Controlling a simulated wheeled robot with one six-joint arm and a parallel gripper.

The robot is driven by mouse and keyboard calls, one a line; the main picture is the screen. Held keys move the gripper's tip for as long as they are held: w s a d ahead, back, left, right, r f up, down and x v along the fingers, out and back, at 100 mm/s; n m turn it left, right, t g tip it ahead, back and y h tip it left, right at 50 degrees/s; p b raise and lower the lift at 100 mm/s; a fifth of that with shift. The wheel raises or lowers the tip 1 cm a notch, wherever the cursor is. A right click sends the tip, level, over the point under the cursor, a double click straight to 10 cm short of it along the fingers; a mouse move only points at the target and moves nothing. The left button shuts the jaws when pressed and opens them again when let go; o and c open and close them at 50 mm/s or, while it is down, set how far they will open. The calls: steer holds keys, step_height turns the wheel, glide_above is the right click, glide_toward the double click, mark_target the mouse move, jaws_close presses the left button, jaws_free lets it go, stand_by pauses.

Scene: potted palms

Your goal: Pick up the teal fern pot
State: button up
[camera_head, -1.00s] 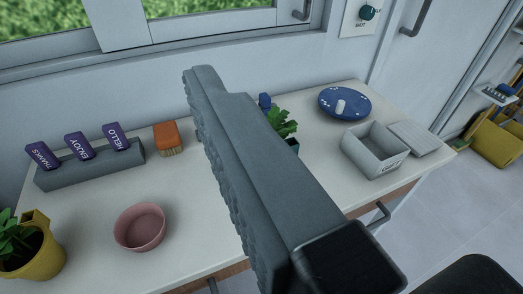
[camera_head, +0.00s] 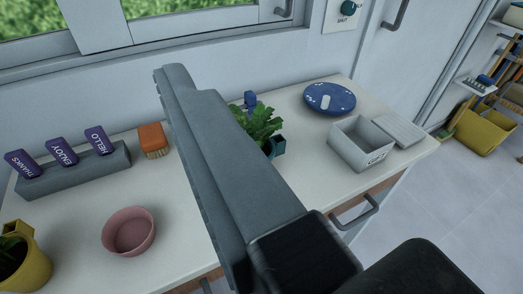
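The teal fern pot (camera_head: 278,147) stands on the white table, right of the middle of the picture. Its green fern (camera_head: 258,122) leans out to the left above it. The left part of the pot and some leaves are hidden behind my gripper. My gripper (camera_head: 172,75) crosses the middle of the view as a large grey finger, with its tip toward the upper left. Only one finger shows clearly, so I cannot tell how far it is open. I see nothing held by it.
On the white table (camera_head: 185,240) are a pink bowl (camera_head: 129,232), a yellow pot (camera_head: 25,262), a grey block with purple signs (camera_head: 75,178), an orange brush (camera_head: 153,139), a blue round plate (camera_head: 330,98) and a grey box (camera_head: 361,146). A small blue object (camera_head: 250,97) stands behind the fern.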

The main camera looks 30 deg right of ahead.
steer(key=shift+o, duration=0.4)
steer(key=o, duration=0.4)
steer(key=shift+c, duration=0.2)
steer(key=shift+o, duration=0.3)
steer(key=shift+w+d, duration=0.15)
steer(key=shift+w, duration=0.25)
steer(key=w+d+f+m+g, duration=0.5)
steer(key=w+d+f+g, duration=0.2)
steer(key=w+d+g, duration=0.25)
steer(key=w+d+f+m+g, duration=0.4)
steer(key=w+d+f+g, duration=0.3)
steer(key=w, duration=0.4)
steer(key=shift+g, duration=0.45)
steer(key=f, duration=1)
steer(key=shift+d+f, duration=0.1)
steer(key=shift+d, duration=0.15)
steer(key=shift+w+d+f, duration=0.1)
steer(key=shift+w+f, duration=0.1)
steer(key=shift+f, duration=1.15)
steer(key=shift+w+d+f, duration=0.1)
steer(key=shift+w+f, duration=0.1)
steer(key=shift+f, duration=1.15)
